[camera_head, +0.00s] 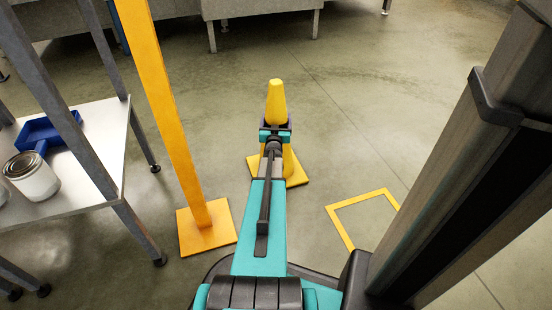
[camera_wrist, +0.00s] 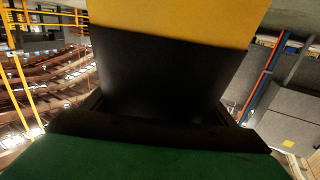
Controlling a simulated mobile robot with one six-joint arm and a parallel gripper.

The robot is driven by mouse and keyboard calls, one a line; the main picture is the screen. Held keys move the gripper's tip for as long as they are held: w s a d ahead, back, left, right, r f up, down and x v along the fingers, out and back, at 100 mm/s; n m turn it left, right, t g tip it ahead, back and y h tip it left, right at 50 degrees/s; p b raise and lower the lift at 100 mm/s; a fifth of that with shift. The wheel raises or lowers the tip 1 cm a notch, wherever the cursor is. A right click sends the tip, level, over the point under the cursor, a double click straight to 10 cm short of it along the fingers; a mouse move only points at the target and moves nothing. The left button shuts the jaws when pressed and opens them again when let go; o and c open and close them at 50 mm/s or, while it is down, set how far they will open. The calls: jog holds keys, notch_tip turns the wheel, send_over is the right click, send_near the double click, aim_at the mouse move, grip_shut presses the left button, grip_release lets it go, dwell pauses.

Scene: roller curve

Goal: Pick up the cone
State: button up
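The yellow cone (camera_head: 276,103) stands upright on the floor in the middle of the head view, its square base (camera_head: 298,176) showing beyond my arm. My gripper (camera_head: 276,122) is at the upper part of the cone, with its dark fingers on either side and the yellow tip rising above them. In the wrist view the cone (camera_wrist: 175,18) is very close, yellow with a black band below that fills the middle. The dark fingers and the dark band blend, so I cannot tell whether they touch. My arm hides part of the cone's middle.
An orange post (camera_head: 168,110) on a square foot stands left of my arm. A table (camera_head: 92,160) at the left bears a blue tray (camera_head: 47,133) and a can (camera_head: 33,178). A yellow floor outline (camera_head: 345,205) lies at the right. Floor around the cone's far side is clear.

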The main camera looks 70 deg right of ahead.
jog(key=c, duration=1.4)
jog(key=shift+r, duration=0.15)
jog(key=shift+c, duration=1.2)
jog(key=shift+r, duration=0.15)
jog(key=shift+r+p, duration=2.05)
jog(key=shift+r, duration=2.8)
